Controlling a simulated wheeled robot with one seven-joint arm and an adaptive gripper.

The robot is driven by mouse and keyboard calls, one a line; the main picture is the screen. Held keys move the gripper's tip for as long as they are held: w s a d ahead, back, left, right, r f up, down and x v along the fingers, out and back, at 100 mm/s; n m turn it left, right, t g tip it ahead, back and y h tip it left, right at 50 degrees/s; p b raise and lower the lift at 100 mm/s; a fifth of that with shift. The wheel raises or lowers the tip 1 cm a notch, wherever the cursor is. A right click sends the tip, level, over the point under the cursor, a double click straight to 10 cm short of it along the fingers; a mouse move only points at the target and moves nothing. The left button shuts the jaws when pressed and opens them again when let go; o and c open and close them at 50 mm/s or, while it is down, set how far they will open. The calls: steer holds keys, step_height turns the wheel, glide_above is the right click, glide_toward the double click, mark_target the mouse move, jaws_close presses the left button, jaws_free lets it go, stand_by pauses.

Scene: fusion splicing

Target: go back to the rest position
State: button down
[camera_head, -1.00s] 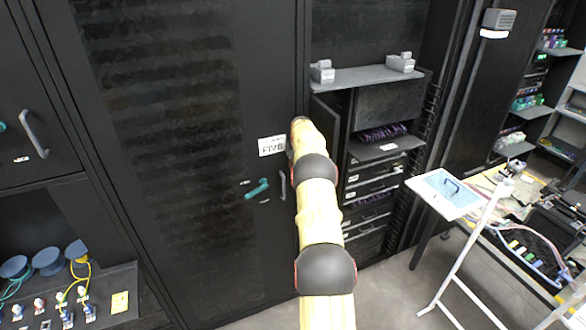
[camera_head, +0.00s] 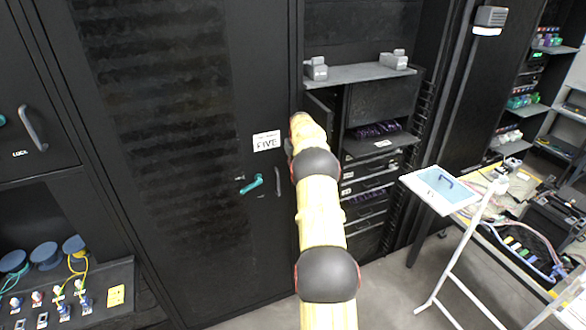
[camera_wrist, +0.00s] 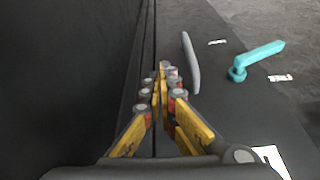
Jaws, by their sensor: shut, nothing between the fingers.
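My gripper (camera_wrist: 163,85) shows in the wrist view with its yellow and grey fingers brought together and nothing between them. It points along a dark cabinet front. A grey bar handle (camera_wrist: 191,62) and a teal lever handle (camera_wrist: 256,58) lie to the right of the fingertips, apart from them. In the head view my arm rises up the middle, and its far end is in front of the cabinet edge, right of the label reading FIVE (camera_head: 267,141). The gripper's fingers are hidden there. The teal lever (camera_head: 251,185) and bar handle (camera_head: 278,181) are left of my arm.
An open rack with a grey shelf (camera_head: 358,74) stands right of my arm. A white stand with a tilted blue-topped board (camera_head: 441,189) and a cluttered table (camera_head: 520,235) are at the right. Blue spools (camera_head: 46,256) sit on a lower-left shelf. Grey floor shows between rack and stand.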

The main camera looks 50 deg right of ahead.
steer(key=b+v, duration=0.1)
steer(key=v, duration=0.6)
steer(key=shift+r, duration=0.3)
steer(key=s+a+f+m+g+y, duration=0.1)
steer(key=s+a+f, duration=0.2)
steer(key=f, duration=0.3)
steer(key=s+a+r+b, duration=0.1)
steer(key=s+a+b, duration=0.2)
steer(key=a, duration=0.8)
steer(key=s+a+r+n+g+b, duration=0.1)
steer(key=s+a+b, duration=0.15)
steer(key=a, duration=0.95)
steer(key=s+a+r+b, duration=0.1)
steer(key=s+a+b, duration=0.25)
steer(key=a, duration=0.75)
steer(key=s+a+f+n+t+b, duration=0.1)
steer(key=s+a+b, duration=0.3)
steer(key=a, duration=0.5)
steer(key=s+a+f+n+t+y+b, duration=0.1)
steer(key=s+a+f+n+b, duration=0.2)
steer(key=s+a, duration=0.4)
steer(key=s+a+f+n+t+b, duration=0.2)
steer(key=s+a+b, duration=0.4)
steer(key=a, duration=0.6)
steer(key=shift+n, duration=0.5)
